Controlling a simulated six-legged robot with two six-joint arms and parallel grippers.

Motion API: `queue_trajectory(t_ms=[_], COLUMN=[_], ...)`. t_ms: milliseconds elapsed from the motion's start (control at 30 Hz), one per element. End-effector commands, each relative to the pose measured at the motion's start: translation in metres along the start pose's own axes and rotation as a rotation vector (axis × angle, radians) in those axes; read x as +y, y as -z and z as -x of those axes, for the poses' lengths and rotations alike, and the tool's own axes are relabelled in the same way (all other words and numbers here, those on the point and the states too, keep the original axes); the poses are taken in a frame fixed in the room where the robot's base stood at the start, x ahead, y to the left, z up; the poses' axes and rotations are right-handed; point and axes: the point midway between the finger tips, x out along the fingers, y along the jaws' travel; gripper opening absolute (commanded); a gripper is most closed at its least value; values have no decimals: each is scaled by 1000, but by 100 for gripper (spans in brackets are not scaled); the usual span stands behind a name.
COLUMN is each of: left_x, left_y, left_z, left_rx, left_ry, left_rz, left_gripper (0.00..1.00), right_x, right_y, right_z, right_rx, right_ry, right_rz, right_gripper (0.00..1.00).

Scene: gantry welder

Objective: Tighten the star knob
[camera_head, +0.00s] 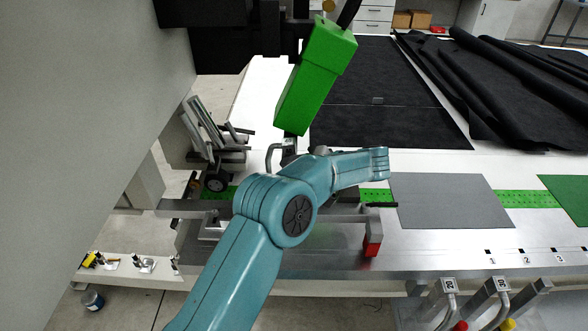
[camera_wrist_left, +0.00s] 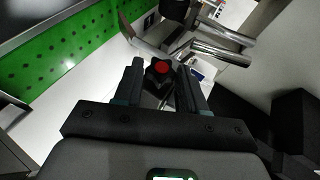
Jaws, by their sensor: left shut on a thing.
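The star knob (camera_wrist_left: 160,68), black with a red centre cap, shows in the left wrist view. My left gripper (camera_wrist_left: 163,78) has its two dark fingers on either side of the knob, shut on it. In the head view my teal left arm reaches in from the bottom, and its bent links hide the knob and the fingertips. My right gripper is in neither view.
A green welding head block (camera_head: 315,75) hangs above the bench, close over my arm. A grey sheet (camera_head: 450,200) lies on the bench to the right. Steel rods (camera_wrist_left: 222,45) stand near the knob. Black cloth (camera_head: 375,95) covers the back bench.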

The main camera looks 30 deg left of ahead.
Motion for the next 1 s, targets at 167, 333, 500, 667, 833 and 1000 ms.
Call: queue_trajectory(t_ms=[167, 333, 500, 667, 833, 1000], left_x=[4, 4, 4, 4, 4, 4], left_y=[-1, -1, -1, -1, -1, -1], left_z=[0, 0, 0, 0, 0, 0], left_rx=[-1, -1, -2, -2, -3, -3], left_ry=[78, 122, 140, 144, 143, 142], left_rz=[-35, -55, -62, -64, -64, -64], left_gripper=[10, 10, 10, 10, 10, 66], right_x=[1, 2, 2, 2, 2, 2], right_y=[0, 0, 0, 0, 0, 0], right_z=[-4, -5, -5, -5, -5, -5], right_rx=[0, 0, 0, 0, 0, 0], right_ry=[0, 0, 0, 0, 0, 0], right_rz=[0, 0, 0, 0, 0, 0], right_gripper=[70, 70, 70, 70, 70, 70])
